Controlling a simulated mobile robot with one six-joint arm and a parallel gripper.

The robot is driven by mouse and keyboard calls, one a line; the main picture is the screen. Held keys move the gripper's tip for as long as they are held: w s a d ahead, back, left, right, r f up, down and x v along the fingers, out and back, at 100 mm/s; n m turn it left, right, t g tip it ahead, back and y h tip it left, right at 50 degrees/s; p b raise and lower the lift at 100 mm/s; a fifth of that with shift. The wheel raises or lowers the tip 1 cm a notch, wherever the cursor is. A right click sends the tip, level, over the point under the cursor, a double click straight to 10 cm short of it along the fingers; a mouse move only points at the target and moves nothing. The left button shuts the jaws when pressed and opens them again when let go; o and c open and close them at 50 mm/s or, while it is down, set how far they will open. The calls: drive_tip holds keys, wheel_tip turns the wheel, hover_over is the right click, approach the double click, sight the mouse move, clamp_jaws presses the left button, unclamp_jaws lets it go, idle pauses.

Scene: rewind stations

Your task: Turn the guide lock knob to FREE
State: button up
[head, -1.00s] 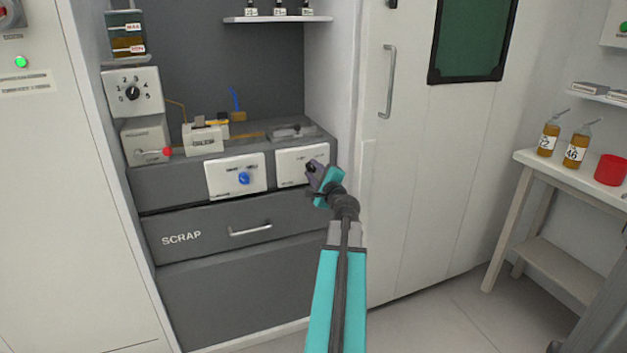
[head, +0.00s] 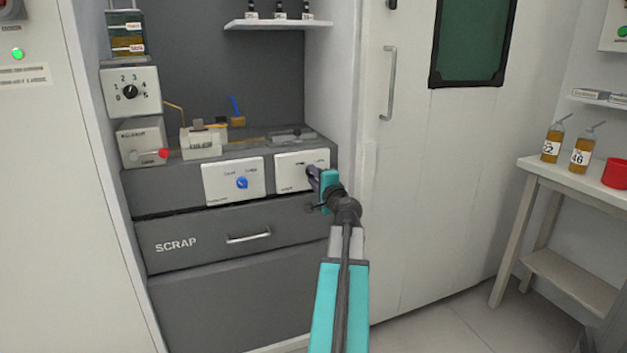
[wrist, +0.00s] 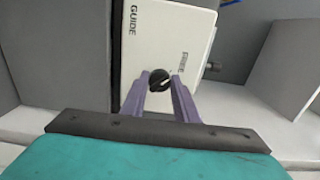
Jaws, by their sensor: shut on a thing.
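The guide lock knob (wrist: 159,80) is small, round and black with a white pointer mark. It sits on a white panel (wrist: 136,52) whose print reads GUIDE and FREE in the wrist view. The mark slants toward the upper right, on the side where FREE is printed. My gripper (wrist: 160,86) has its purple fingers on either side of the knob and is shut on it. In the head view my gripper (head: 314,178) is at the right white panel (head: 288,173) and hides the knob.
A white panel with a blue knob (head: 241,183) is just left. Below is the SCRAP drawer (head: 190,243) with its handle. A red-tipped lever (head: 162,153) stands at the left. The white door (head: 410,180) is close on the right.

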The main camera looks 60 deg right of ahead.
drive_tip(key=o, duration=1.1)
drive_tip(key=shift+c, duration=0.2)
drive_tip(key=v, duration=0.9)
drive_tip(key=shift+b, duration=0.35)
drive_tip(key=b, duration=0.3)
drive_tip(key=shift+s+a+f, duration=0.15)
drive_tip(key=shift+s+a, duration=0.15)
drive_tip(key=shift+s, duration=0.1)
